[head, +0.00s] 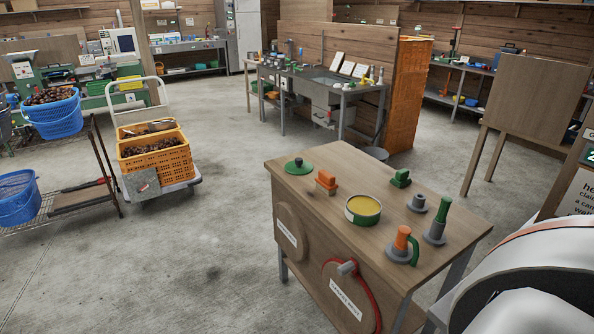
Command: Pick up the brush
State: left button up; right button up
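I cannot make out a brush for certain. A long brownish item (150,129) lies across the top of the orange crates (157,160) on the trolley at left; it is too small to tell whether it is a brush. Neither of my grippers is in view.
The near wooden table (343,165) carries a round tin with yellow contents (363,210), a green lid (298,166), an orange block (326,182) and several grey-based fittings. Blue baskets (54,115) stand at left. A workbench (315,82) stands behind. The concrete floor between is clear.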

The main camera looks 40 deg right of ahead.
aim_at(325, 181)
jog(key=i+z, duration=0.25)
jog(key=i+j+z, duration=0.3)
jog(key=i, duration=0.2)
jog(key=i+j+z, duration=0.1)
jog(key=i+z, duration=0.15)
jog(key=i+j+z, duration=0.15)
jog(key=z, duration=0.2)
jog(key=i+j+z, duration=0.45)
jog(key=z, duration=0.25)
